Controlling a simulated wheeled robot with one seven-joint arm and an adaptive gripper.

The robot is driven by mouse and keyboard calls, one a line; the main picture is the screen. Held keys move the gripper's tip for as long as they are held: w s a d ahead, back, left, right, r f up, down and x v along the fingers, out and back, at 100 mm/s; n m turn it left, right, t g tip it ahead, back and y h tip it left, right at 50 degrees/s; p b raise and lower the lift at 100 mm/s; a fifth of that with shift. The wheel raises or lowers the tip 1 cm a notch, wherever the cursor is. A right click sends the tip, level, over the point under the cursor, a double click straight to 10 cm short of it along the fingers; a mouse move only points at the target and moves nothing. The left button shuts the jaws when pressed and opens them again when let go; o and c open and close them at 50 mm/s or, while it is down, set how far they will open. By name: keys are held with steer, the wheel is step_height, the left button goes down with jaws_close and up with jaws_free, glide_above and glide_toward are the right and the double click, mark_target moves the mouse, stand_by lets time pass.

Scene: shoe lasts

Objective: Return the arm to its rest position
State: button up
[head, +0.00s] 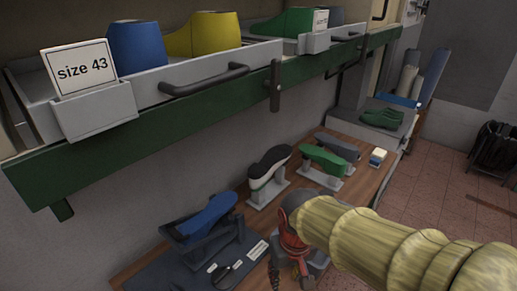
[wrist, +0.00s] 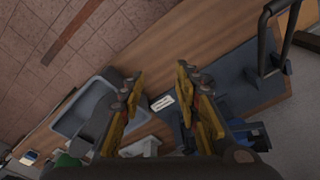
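My arm, in a yellow ribbed sleeve (head: 390,245), reaches in from the lower right in the head view. My gripper (wrist: 160,72) is open, with nothing between its two yellow-edged fingers in the wrist view. It points down over the wooden bench (wrist: 215,45). In the head view my gripper shows partly below the sleeve's end, near the bench's front edge. A blue shoe last (head: 207,217) lies on a dark stand to its left, apart from it. Whether the fingers touch anything is not clear.
A black-and-white last (head: 270,165) and a green last (head: 325,160) stand behind my arm. A grey tray (wrist: 85,108) is beside my gripper. Tiled floor lies right.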

steer(key=s+d+r+m+t+b, duration=0.1)
steer(key=s+d+r+t, duration=0.1)
steer(key=s+d+r, duration=0.2)
steer(key=s+d+r+m+t, duration=0.2)
steer(key=s+d+r, duration=0.1)
steer(key=d, duration=0.5)
steer(key=shift+s+r+b, duration=0.35)
steer(key=shift+r, duration=0.1)
